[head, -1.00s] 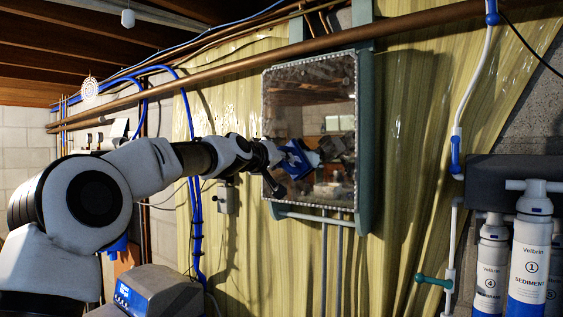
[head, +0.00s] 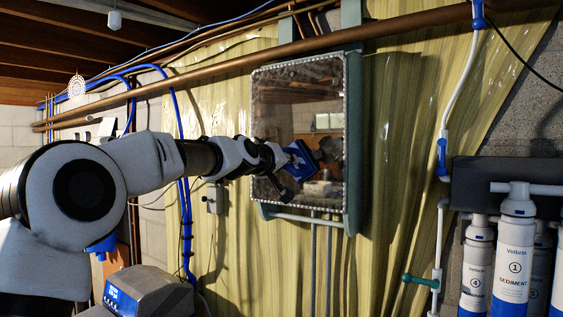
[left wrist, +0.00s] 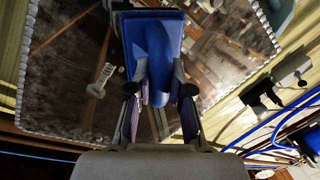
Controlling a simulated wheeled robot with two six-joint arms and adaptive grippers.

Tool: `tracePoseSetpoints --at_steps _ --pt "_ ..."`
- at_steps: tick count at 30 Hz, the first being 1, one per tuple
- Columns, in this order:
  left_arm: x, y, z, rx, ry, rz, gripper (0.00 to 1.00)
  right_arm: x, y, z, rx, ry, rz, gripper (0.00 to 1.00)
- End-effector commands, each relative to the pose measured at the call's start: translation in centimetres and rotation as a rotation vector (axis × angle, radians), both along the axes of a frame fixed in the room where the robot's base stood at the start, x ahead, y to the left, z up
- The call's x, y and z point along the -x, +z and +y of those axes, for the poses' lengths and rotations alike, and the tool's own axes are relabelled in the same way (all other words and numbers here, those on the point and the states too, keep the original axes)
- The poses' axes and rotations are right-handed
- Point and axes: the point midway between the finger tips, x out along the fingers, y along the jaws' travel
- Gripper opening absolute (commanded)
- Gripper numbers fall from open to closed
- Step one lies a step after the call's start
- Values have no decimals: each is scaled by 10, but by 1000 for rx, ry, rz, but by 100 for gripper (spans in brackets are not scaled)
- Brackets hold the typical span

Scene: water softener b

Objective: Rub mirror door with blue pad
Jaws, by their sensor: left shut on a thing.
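The mirror door (head: 290,105) has a beaded pale rim and a speckled, smudged surface; it hangs on a green frame and also fills much of the left wrist view (left wrist: 70,75). My left gripper (head: 284,163) is in front of its lower middle. In the left wrist view the gripper (left wrist: 160,88) is shut on the rounded blue handle of the blue pad (left wrist: 135,40). The pad (head: 301,158) is at the glass, with a reflection right beside it; I cannot tell whether it touches. My right gripper is not in view.
A copper pipe (head: 215,75) runs above the mirror. White filter canisters (head: 515,250) stand at the right, with a white pipe (head: 442,157) beside them. A grey unit with a blue display (head: 150,290) is below my left arm. Yellow sheeting (head: 400,120) covers the wall.

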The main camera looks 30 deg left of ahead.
Motion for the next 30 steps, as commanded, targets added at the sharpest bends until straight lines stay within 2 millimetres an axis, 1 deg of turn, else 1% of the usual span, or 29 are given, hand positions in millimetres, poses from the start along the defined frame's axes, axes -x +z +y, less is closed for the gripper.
tracePoseSetpoints --at_steps 3,9,14,18,27,30 --pt "0 3 -12 -3 -1 0 0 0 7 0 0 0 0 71" --pt "0 3 -32 -3 -1 0 0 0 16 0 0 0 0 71" --pt "-2 0 -36 -1 0 -1 0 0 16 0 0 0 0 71" --pt "-3 -1 -32 1 1 -1 0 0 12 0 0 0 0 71" --pt "-4 -2 -1 1 1 -2 0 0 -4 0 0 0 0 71" --pt "-4 0 3 1 1 -1 0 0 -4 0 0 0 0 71"
